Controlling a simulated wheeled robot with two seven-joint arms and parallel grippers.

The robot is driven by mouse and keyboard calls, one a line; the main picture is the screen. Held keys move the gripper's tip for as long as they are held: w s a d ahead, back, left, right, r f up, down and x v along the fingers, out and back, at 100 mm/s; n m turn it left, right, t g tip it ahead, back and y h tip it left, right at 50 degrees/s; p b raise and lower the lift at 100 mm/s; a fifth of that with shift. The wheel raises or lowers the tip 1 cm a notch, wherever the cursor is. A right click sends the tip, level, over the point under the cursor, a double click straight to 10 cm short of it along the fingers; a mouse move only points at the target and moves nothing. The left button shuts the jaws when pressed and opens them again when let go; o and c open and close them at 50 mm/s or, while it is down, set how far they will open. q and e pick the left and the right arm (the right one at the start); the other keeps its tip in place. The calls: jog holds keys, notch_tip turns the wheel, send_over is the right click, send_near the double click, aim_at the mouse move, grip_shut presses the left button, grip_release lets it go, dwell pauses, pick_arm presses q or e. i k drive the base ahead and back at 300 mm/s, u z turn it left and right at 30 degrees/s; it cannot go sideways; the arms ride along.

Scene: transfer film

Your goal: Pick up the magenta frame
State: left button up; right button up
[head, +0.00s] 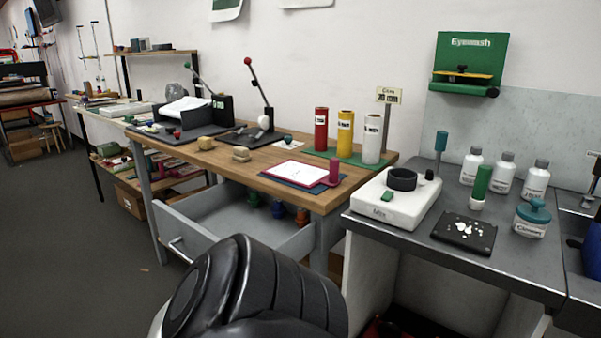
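The magenta frame (335,171) lies on the wooden table (236,174), near its front right part. It has a thin magenta rim around a white panel and an upright magenta handle at its right end. A dark blue flat piece (290,184) lies under it and shows along its edges. Neither of my grippers is in view. A black, rounded arm part of mine fills the bottom middle of the head view, in front of the table, apart from the frame.
Red (321,128), yellow (345,133) and white (372,140) cylinders stand on a green mat behind the frame. An open grey drawer (197,235) juts out below the tabletop. A grey bench (402,233) with a white device (392,207) and bottles stands at right.

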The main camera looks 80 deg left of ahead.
aim_at(307, 175)
jog(key=u, duration=2.65)
